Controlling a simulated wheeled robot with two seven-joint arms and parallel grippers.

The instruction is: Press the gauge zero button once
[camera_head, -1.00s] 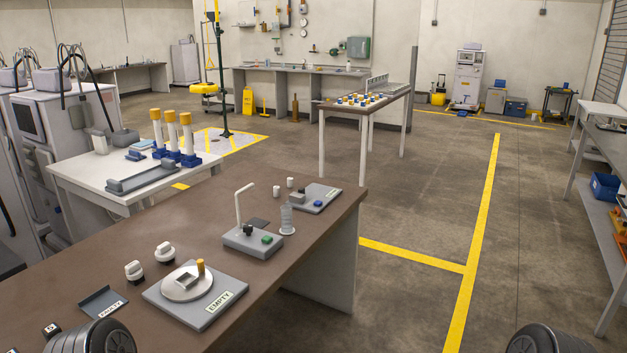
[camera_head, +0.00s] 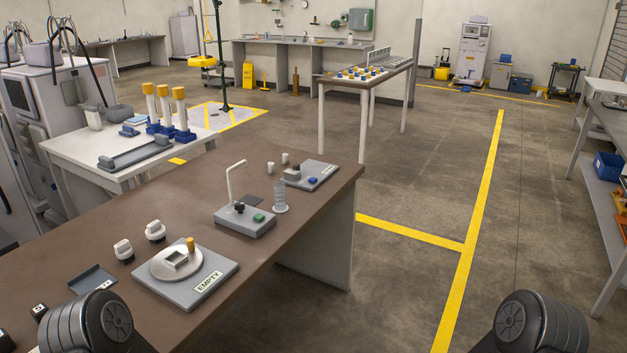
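The brown bench (camera_head: 262,180) holds two devices with buttons. At its far end a grey plate (camera_head: 325,170) carries a small grey block and a blue button (camera_head: 312,181). Nearer, a grey base (camera_head: 243,223) with a white hooked post has a black knob and a green button (camera_head: 258,217). I cannot read a label marking either one as the gauge zero button. Neither gripper is in view. Only dark rounded parts of my arms show at the bottom left and bottom right, apart from both devices.
A clear ribbed cylinder (camera_head: 280,197) stands beside the green-button device. A grey plate labelled EMPTY (camera_head: 217,270) with a round dish, white-topped knobs (camera_head: 123,249) and a dark tray (camera_head: 92,281) lie nearer. The floor right of the bench is clear.

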